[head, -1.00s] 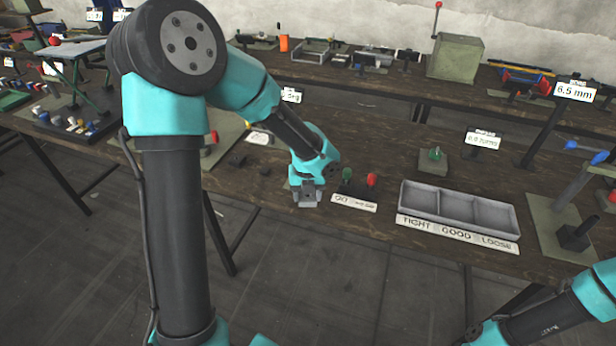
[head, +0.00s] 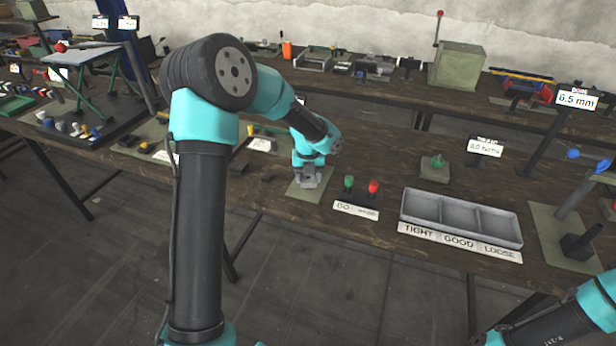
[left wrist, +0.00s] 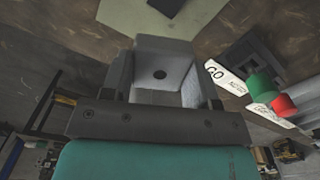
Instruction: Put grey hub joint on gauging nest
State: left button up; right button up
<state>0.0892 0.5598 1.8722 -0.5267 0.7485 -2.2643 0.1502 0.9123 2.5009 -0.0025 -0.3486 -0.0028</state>
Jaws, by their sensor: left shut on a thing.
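The grey hub joint (left wrist: 178,68) is a light grey block with a round dark hole, seen in the left wrist view between my left gripper's dark fingers. My left gripper (head: 309,178) is shut on it, over a small green plate (head: 296,191) near the bench's front edge. In the left wrist view that plate (left wrist: 128,16) lies beyond the joint, with a dark piece on it partly cut off by the frame. I cannot tell whether this is the gauging nest, or whether the joint touches it. My right gripper is out of view; only its arm shows at the lower right.
Just right of my left gripper stand a green plug (head: 348,183) and a red plug (head: 373,187) behind a GO label (head: 356,210). Farther right is a grey three-bin tray (head: 408,207) marked TIGHT, GOOD, LOOSE. A green knob (head: 437,161) stands behind it.

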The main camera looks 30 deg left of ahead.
aim_at(308, 177)
pick_arm(q)
jog(key=shift+w+a+f, duration=0.1)
jog(key=shift+w+a, duration=0.4)
jog(key=shift+w, duration=0.3)
jog(key=shift+w+a+f, duration=0.1)
jog(key=shift+w+a, duration=0.35)
jog(key=shift+w, duration=0.3)
jog(key=shift+w+a, duration=0.1)
jog(key=shift+w, duration=0.05)
jog(key=shift+w+a+f, duration=0.1)
jog(key=shift+w+f, duration=0.05)
jog(key=shift+f, duration=1.65)
jog(key=shift+f, duration=0.15)
jog(key=o, duration=0.9)
notch_tip(308, 177, up, 12)
jog(key=shift+r, duration=0.2)
